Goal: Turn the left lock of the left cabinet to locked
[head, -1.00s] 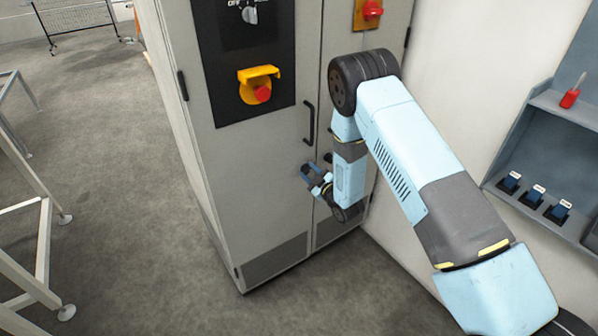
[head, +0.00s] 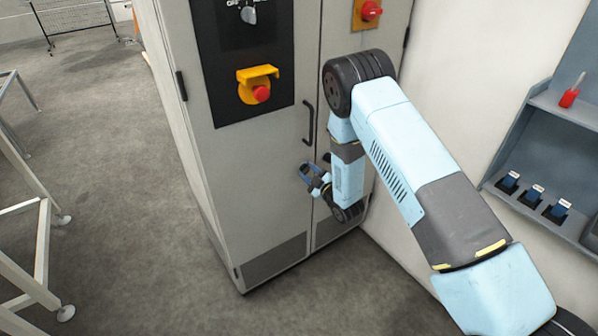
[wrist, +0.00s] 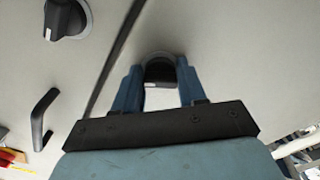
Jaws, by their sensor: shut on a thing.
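The left cabinet (head: 262,185) is a tall light-grey cabinet with two doors. In the wrist view, its left lock (wrist: 160,71), a black knob on a pale ring, sits between my two blue fingers. My gripper (wrist: 160,82) is shut on it. A second black lock knob (wrist: 67,18) with a white pointer shows across the door seam in the wrist view. My fingers hide the sides of the held knob.
A yellow-shrouded red button (head: 260,90) is on the left door's black panel. A red knob (head: 371,10) is on the right door. A grey shelf (head: 545,150) with a red-handled screwdriver (head: 570,98) stands at right. Floor at left is open beside a white frame (head: 42,240).

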